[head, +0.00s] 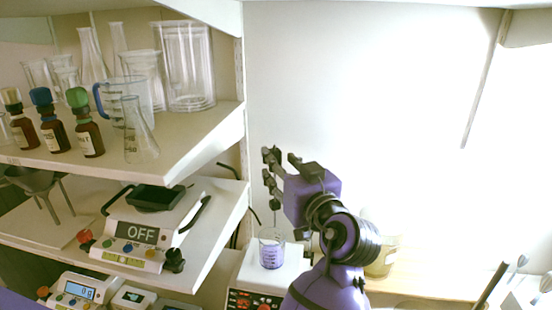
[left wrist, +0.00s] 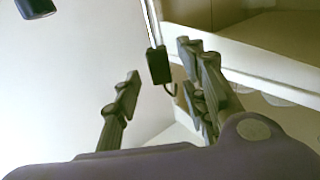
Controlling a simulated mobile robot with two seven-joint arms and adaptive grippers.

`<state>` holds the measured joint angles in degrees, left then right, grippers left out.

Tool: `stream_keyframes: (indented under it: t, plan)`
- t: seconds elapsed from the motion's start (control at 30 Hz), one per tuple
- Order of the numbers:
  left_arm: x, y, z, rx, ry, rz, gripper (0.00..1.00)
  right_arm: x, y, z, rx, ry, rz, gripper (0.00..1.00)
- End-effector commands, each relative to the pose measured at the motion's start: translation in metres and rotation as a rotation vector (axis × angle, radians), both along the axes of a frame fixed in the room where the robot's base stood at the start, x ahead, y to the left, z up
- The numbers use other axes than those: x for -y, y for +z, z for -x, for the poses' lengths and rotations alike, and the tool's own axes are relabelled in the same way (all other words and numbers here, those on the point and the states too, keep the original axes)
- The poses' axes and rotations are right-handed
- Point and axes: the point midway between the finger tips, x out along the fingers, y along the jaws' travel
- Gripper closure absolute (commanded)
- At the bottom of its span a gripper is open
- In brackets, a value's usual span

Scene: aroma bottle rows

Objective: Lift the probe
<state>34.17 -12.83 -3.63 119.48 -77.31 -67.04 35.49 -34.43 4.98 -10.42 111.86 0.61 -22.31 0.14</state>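The probe (left wrist: 158,65) shows in the left wrist view as a black block with a thin pale rod. In the head view it appears as a small dark piece (head: 275,204) on a thin line above a beaker of purple liquid (head: 271,254). My left gripper (head: 281,164) is above the beaker. In the left wrist view its fingers (left wrist: 162,90) are apart, with the probe in the gap between them or just beyond their tips. I see no contact with the probe. My right gripper is not in view.
The beaker stands on a white device (head: 262,279) with a dark control panel. To the left, shelves hold brown bottles (head: 86,130), glassware (head: 188,65) and a balance reading OFF (head: 138,233). A yellowish container (head: 381,258) stands right of my arm. The wall above is clear.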

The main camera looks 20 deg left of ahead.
Motion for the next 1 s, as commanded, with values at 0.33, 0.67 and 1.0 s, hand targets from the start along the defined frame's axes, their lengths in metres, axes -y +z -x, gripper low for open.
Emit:
stream_keyframes:
  t: [0.33, 0.67, 1.0]
  plan:
    - [0.05, -0.001, 0.045, -0.001, 0.0, 0.001, 0.61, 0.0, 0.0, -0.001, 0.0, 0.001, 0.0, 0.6]
    - [0.06, 0.001, 0.054, 0.001, 0.0, 0.0, 0.61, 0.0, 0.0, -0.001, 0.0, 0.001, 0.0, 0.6]
    - [0.06, 0.001, 0.054, 0.001, 0.0, 0.0, 0.61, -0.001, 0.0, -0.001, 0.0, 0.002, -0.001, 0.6]
